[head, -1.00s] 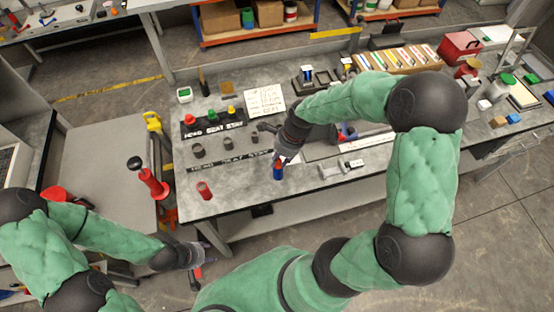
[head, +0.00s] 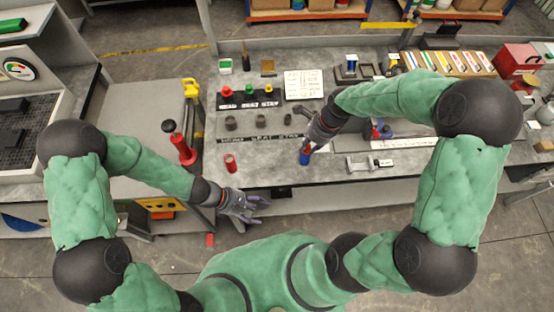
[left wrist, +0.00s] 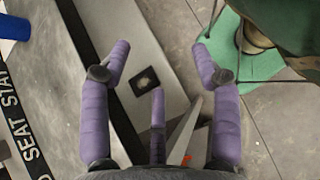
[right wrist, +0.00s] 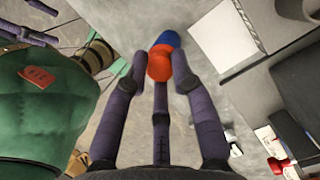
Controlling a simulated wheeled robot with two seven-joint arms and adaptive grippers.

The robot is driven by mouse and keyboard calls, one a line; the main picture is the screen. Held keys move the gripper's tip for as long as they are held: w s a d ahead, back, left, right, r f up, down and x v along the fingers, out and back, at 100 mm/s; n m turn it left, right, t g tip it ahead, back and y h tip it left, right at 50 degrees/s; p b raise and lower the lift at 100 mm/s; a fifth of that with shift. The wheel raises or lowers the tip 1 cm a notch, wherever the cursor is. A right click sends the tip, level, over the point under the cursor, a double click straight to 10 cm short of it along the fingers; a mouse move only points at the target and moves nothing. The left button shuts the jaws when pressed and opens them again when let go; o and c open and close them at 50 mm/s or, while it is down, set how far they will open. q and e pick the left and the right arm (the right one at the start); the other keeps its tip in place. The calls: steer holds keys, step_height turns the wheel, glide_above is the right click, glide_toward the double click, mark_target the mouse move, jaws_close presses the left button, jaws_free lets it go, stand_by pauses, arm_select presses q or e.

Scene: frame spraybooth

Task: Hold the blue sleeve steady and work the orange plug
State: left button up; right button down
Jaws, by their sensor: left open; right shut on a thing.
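The blue sleeve (head: 304,159) stands on the grey bench near its front edge. The orange plug (right wrist: 159,66) is at the sleeve's upper end, and the sleeve also shows behind it in the right wrist view (right wrist: 169,39). My right gripper (head: 308,143) is shut on the orange plug, with fingers on both sides of it. How deep the plug sits in the sleeve is hidden. My left gripper (head: 262,204) is open and empty by the bench's front edge, left of the sleeve and apart from it. In the left wrist view the sleeve (left wrist: 14,27) is at the upper left corner.
A red cylinder (head: 230,163) stands left of the sleeve. Behind it are grey rings (head: 260,121) and a rack with coloured knobs (head: 248,97). A metal fixture (head: 371,163) lies to the right. The bench top between red cylinder and sleeve is clear.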

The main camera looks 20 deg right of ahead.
arm_select(q)
steer(key=w+d+r+n+t+h, duration=0.25)
steer(key=w+d+r+n, duration=0.2)
steer(key=d, duration=0.25)
steer(key=n+t+h, duration=0.3)
glide_toward(305, 153)
steer(key=w+f, duration=0.1)
steer(key=f, duration=0.2)
steer(key=shift+w+a+m, duration=0.15)
steer(key=shift+w+m, duration=0.1)
steer(key=shift+w, duration=0.1)
steer(key=x, duration=1.1)
steer(key=shift+d+f, duration=0.3)
steer(key=shift+f, duration=0.05)
steer(key=c, duration=1)
arm_select(e)
steer(key=c, duration=1.6)
jaws_free()
steer(key=shift+c, duration=0.2)
jaws_close()
